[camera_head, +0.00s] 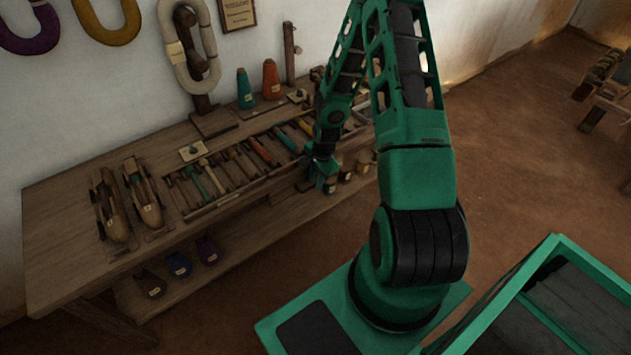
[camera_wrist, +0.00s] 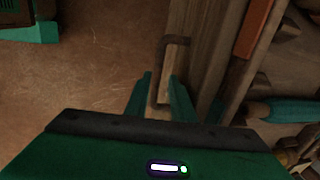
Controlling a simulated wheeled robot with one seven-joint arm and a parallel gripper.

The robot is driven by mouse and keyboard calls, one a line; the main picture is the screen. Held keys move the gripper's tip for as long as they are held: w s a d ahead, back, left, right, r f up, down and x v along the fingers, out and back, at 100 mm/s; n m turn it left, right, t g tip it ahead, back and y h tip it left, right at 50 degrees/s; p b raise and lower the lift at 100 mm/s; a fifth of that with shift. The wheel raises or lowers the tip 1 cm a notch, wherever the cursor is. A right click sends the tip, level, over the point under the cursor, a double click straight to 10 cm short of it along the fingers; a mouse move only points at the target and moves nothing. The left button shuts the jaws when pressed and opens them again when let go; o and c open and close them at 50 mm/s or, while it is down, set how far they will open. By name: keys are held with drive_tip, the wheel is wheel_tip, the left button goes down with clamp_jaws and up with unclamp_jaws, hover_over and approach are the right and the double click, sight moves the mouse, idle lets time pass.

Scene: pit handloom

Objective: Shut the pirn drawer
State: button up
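My gripper (camera_head: 322,182) is at the front edge of the wooden bench, low beside the rack of pirns. In the wrist view its two green fingers (camera_wrist: 160,84) are apart. A dark bar-shaped handle (camera_wrist: 161,70) lies between and just beyond the fingertips, and I see no clear contact. The handle is in front of a pale wooden face (camera_wrist: 175,62), which appears to be the pirn drawer's front. In the head view my arm and gripper hide most of the drawer, so how far it stands out is unclear.
The bench (camera_head: 62,235) carries two wooden shuttles (camera_head: 112,212), a teal cone (camera_head: 245,90), an orange cone (camera_head: 271,80) and several pirns (camera_head: 262,151). Dark cones (camera_head: 179,265) stand on the lower shelf.

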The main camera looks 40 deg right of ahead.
drive_tip(key=shift+w+r, duration=0.15)
drive_tip(key=shift+w, duration=0.05)
wheel_tip(320, 180, up, 10)
drive_tip(key=s, duration=0.2)
drive_tip(key=shift+s, duration=0.15)
idle(0.3)
drive_tip(key=shift+r, duration=0.1)
idle(0.3)
drive_tip(key=s+d+r+n+g+h, duration=0.1)
drive_tip(key=s+r+n, duration=0.2)
drive_tip(key=s+r, duration=0.45)
drive_tip(key=s+d+r+n+g+h, duration=0.1)
drive_tip(key=s+r+n, duration=0.25)
drive_tip(key=r, duration=0.65)
drive_tip(key=s+a+r+n+y, duration=0.1)
drive_tip(key=s+a+r+n, duration=0.1)
drive_tip(key=s+r, duration=0.3)
drive_tip(key=s+a+r+n+y, duration=0.1)
drive_tip(key=s+r, duration=0.5)
drive_tip(key=s, duration=0.6)
drive_tip(key=shift+s+a+n, duration=0.2)
drive_tip(key=shift+a+n, duration=0.55)
drive_tip(key=shift+a, duration=0.45)
